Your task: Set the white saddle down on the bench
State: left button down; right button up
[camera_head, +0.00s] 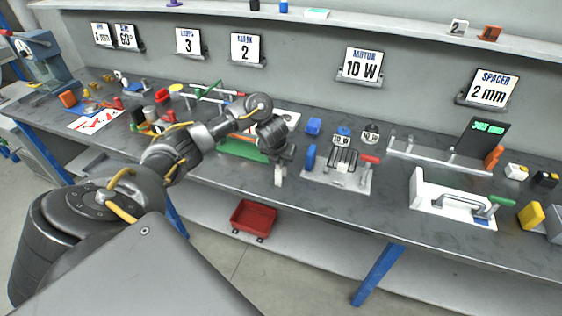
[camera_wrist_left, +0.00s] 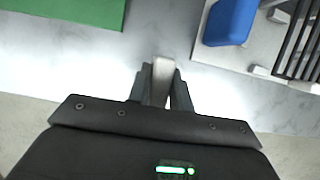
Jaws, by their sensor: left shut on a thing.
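The white saddle (camera_head: 278,178) is a small pale piece at the tip of my left gripper (camera_head: 280,165) in the head view. The saddle also shows in the left wrist view (camera_wrist_left: 161,72), upright between the two dark fingers (camera_wrist_left: 161,92). My left gripper is shut on it. It is near the front edge of the grey bench (camera_head: 390,213); I cannot tell whether the saddle touches the top. The fingers hide part of the saddle. My right gripper is not in view.
A green mat (camera_head: 238,149) lies left of the gripper. To the right are a blue block (camera_head: 310,157) and a plate with a wire rack (camera_head: 342,163). A white fixture with a green handle (camera_head: 452,205) lies farther right. A red bin (camera_head: 253,217) sits below the bench.

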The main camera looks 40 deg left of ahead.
pick_arm(q)
jog(key=c, duration=1.3)
grip_release()
jog(key=shift+o, duration=0.2)
jog(key=p+v, duration=0.6)
jog(key=v, duration=0.6)
jog(key=shift+d, duration=0.1)
